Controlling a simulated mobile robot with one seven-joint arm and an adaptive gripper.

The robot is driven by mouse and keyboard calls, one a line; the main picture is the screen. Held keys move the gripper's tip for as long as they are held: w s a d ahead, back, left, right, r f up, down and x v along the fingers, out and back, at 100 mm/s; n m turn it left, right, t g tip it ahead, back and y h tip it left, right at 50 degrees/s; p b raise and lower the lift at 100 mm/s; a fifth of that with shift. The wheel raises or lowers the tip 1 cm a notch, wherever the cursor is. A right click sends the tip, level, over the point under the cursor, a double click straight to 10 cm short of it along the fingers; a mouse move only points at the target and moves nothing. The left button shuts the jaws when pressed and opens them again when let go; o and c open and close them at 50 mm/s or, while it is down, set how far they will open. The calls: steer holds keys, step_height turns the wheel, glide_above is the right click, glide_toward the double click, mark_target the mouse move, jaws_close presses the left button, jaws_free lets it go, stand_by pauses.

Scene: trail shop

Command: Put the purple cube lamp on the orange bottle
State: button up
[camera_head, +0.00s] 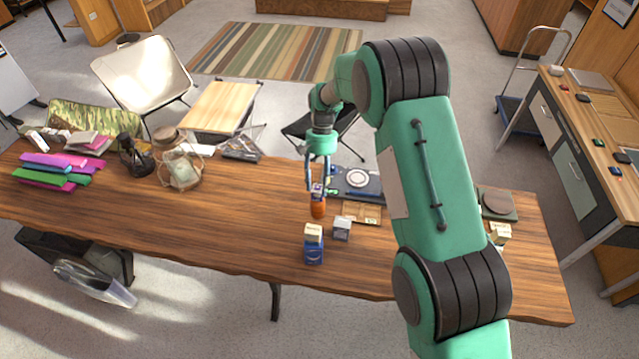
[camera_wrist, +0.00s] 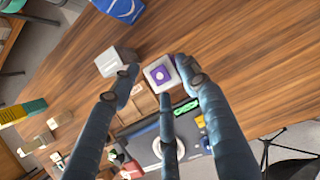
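The purple cube lamp (camera_wrist: 160,74), pale-edged with a purple face, shows between my fingertips in the wrist view. In the head view the lamp (camera_head: 317,188) is a small purple patch directly above the orange bottle (camera_head: 318,209), which stands upright on the wooden table. The lamp appears to rest on the bottle's top, though the contact is too small to confirm. My gripper (camera_head: 317,184) points down around the lamp. In the wrist view my gripper (camera_wrist: 157,70) has its fingers spread, with a gap between the left finger and the lamp. The bottle is hidden there.
A blue container with a cream box (camera_head: 313,233) on top and a grey cube (camera_head: 342,228) stand close in front. A dark board with a white disc (camera_head: 357,178) and a brown flat box (camera_head: 361,212) lie right. Table (camera_head: 230,225) left of the bottle is clear.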

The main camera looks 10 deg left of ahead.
steer(key=shift+o, duration=0.7)
steer(key=shift+r, duration=0.1)
steer(key=shift+r, duration=0.2)
steer(key=p+v, duration=0.1)
steer(key=v, duration=1)
steer(key=shift+w+r, duration=0.2)
steer(key=shift+r, duration=0.15)
